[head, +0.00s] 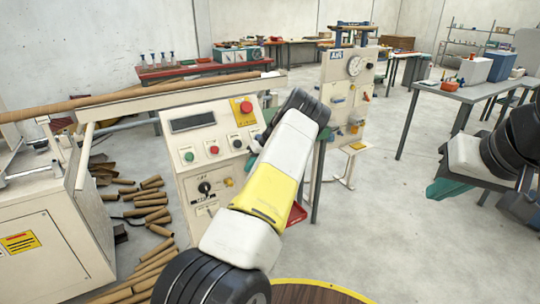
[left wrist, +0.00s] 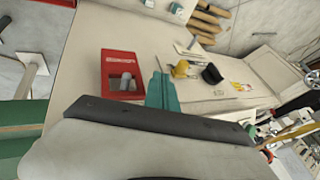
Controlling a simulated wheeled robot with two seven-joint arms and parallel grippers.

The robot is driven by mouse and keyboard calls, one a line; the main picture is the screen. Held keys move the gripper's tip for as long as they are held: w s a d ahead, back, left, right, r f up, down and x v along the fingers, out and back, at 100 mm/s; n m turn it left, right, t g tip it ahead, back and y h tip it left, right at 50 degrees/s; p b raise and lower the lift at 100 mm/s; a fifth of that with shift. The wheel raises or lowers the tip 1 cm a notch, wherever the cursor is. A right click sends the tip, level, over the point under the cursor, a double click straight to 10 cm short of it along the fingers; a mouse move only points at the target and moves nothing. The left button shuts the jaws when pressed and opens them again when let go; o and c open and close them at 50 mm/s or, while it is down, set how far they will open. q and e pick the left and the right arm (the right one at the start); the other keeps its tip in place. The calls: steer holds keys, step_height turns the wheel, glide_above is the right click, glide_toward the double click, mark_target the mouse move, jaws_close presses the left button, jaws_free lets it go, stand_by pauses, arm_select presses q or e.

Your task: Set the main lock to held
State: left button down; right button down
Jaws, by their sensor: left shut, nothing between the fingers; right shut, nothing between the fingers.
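The cream control panel (head: 200,150) stands left of centre in the head view. A black rotary switch (head: 204,188) is low on its face, with a yellow padlock-like piece (head: 228,182) to its right. The left wrist view shows a black knob (left wrist: 212,74) and the yellow piece (left wrist: 181,69) close together. Which part is the main lock, and its setting, I cannot read. My left gripper (head: 250,163) is by the panel's right edge, partly hidden by my arm. Its teal fingers (left wrist: 161,92) are shut and empty, between the red box and the yellow piece. My right gripper (head: 447,188) is shut, far right.
A red box (left wrist: 122,77) with grey pieces inside is on the panel's side; it also shows in the head view (head: 297,214). Cardboard tubes (head: 150,200) litter the floor left of the panel. A gauge stand (head: 347,95) is behind.

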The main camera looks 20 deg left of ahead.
mark_target(227, 179)
arm_select(q)
steer(key=s+a+f, duration=0.1)
steer(key=a+f, duration=0.1)
steer(key=s+a+f, duration=0.1)
steer(key=shift+s+a+f, duration=0.4)
steer(key=shift+s+a, duration=0.15)
steer(key=shift+s, duration=0.05)
steer(key=shift+s+a, duration=1.7)
steer(key=shift+s, duration=0.25)
